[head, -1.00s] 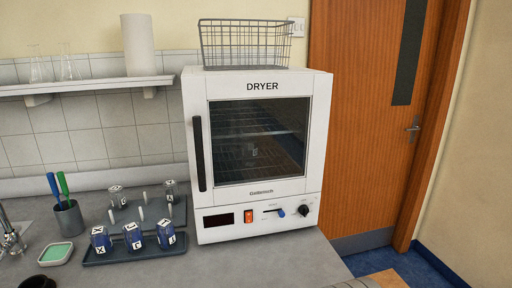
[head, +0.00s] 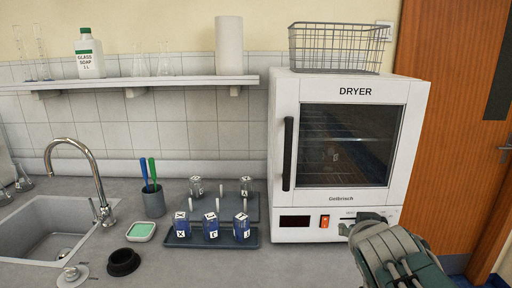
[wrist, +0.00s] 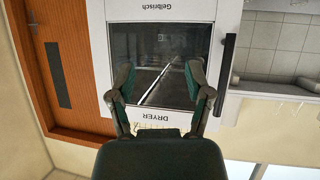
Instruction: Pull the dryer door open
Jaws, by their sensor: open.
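The white dryer (head: 285,88) stands on the counter at the right of the head view. Its door is shut, with a dark window (head: 350,145) and a black vertical handle (head: 288,153) on the left edge. The wrist view is upside down and shows the dryer window with the handle (wrist: 227,62) at the right. My gripper (wrist: 163,78) is open and empty, its two green-grey fingers spread in front of the window, apart from the handle. In the head view my arm reaches in at the lower right, covering part of the control panel.
A wire basket (head: 335,48) sits on top of the dryer. To its left are a dark tray (head: 215,238) with several blue-labelled bottles, a pen cup (head: 154,204), a green sponge dish (head: 141,231) and a sink (head: 45,235). A wooden door (head: 440,110) stands at the right.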

